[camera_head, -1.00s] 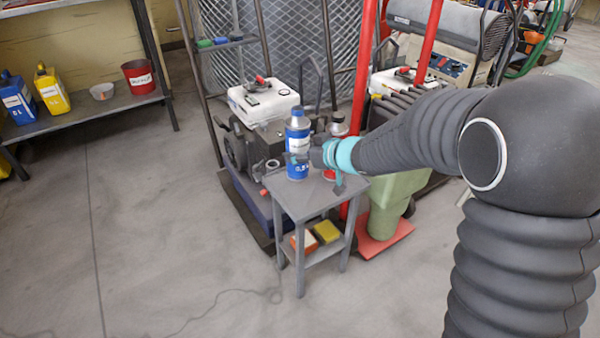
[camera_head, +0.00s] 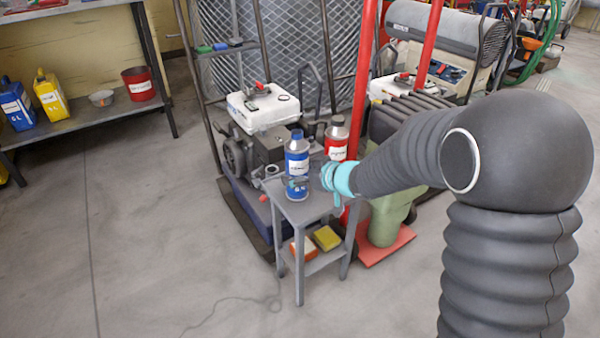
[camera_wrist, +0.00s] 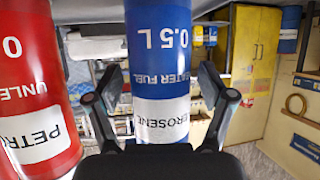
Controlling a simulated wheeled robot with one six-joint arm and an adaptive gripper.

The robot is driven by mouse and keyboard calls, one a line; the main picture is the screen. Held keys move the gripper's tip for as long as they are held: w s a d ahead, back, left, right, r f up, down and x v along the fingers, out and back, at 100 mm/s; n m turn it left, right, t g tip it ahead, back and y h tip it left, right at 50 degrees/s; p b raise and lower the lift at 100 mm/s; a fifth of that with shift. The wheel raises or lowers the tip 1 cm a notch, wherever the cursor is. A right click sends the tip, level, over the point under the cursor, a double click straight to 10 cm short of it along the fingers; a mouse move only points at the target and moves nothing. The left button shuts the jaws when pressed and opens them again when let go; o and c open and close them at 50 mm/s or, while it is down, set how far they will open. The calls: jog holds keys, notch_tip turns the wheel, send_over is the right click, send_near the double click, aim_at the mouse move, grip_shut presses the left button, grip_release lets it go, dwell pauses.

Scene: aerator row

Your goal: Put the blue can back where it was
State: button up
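The blue can (camera_head: 297,160) is upright over the top of the small grey table (camera_head: 306,210), near its front left. I cannot tell whether its base touches the tabletop. My gripper (camera_head: 312,182) reaches in from the right, low on the can.
An orange item (camera_head: 303,249) and a yellow item (camera_head: 327,238) lie on the table's lower shelf. A machine with a white tank (camera_head: 262,107) stands close behind. A green chute (camera_head: 385,215) is at the right. Open floor lies left and in front.

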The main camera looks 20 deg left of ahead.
jog(key=shift+s+d+r, duration=0.1)
jog(key=shift+d+r, duration=0.15)
jog(key=shift+r, duration=0.05)
jog(key=p+v, duration=0.2)
jog(key=v, duration=0.9)
jog(key=shift+s+d, duration=0.15)
jog(key=d+r+m+t+h, duration=0.3)
jog(key=d+r+m+h, duration=0.15)
jog(key=d, duration=0.55)
jog(key=d+r+m+t+h, duration=0.3)
jog(key=d+r+h, duration=0.2)
jog(key=d, duration=0.5)
jog(key=s+d+m+g+h, duration=0.35)
jog(key=s+d, duration=0.45)
jog(key=s, duration=0.4)
jog(key=s+a+f+m+g+y, duration=0.1)
jog(key=s+f+g, duration=0.1)
jog(key=s, duration=1)
jog(key=shift+s+a+f+g+y, duration=0.25)
jog(key=shift+s+f+g+y, duration=0.15)
jog(key=shift+g, duration=0.15)
